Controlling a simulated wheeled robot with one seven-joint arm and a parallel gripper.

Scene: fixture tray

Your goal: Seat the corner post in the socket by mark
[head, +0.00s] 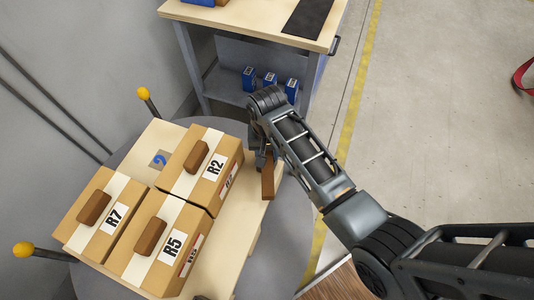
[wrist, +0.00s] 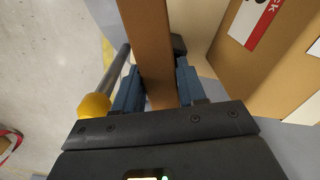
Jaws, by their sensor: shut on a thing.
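My gripper (head: 265,150) is shut on a brown bar-like post (head: 267,180), which hangs below it at the right edge of the pale wooden tray (head: 228,250). In the wrist view the brown post (wrist: 150,50) runs between the blue fingers of my gripper (wrist: 157,88) and out past the top edge. Its far end is out of that view. A blue mark (head: 160,160) on a grey patch shows on the tray, left of the R2 box. I cannot make out a socket beside it.
Boxes R2 (head: 205,185), R7 (head: 105,205) and R5 (head: 160,245), each with a brown block on top, fill much of the tray. Yellow-knobbed rods stand at the back (head: 144,94) and left (head: 24,250); another knob (wrist: 95,105) is close to my gripper. A workbench (head: 250,25) stands behind.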

